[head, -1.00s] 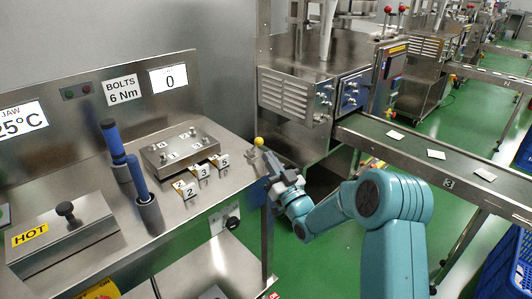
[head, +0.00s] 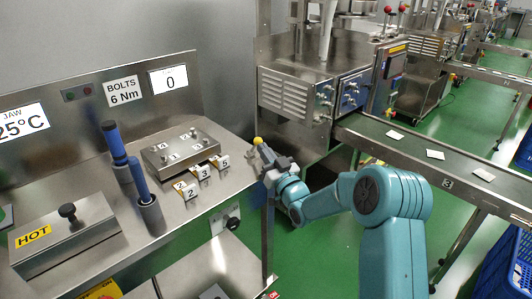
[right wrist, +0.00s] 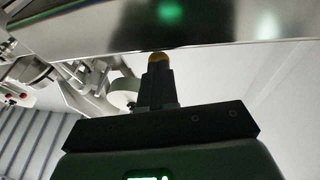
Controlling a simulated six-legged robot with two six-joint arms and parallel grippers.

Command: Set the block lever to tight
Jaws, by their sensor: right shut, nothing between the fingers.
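The lever's yellow knob (head: 258,141) shows at the right edge of the steel bench, beside the steel block (head: 180,145). My right gripper (head: 262,151) is shut, with nothing between its fingers. Its tips are right at the knob, just below it in the head view. In the right wrist view the yellow knob (right wrist: 158,58) shows just beyond the shut fingertips (right wrist: 158,64); I cannot tell whether they touch. The lever's shaft is hidden behind the gripper. My left gripper is not in view.
Numbered tags (head: 203,173) stand in front of the block. Two blue-handled tools (head: 139,180) stand in holders to the left. A steel box marked HOT (head: 66,240) is at the near left. A conveyor (head: 420,155) runs at the right.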

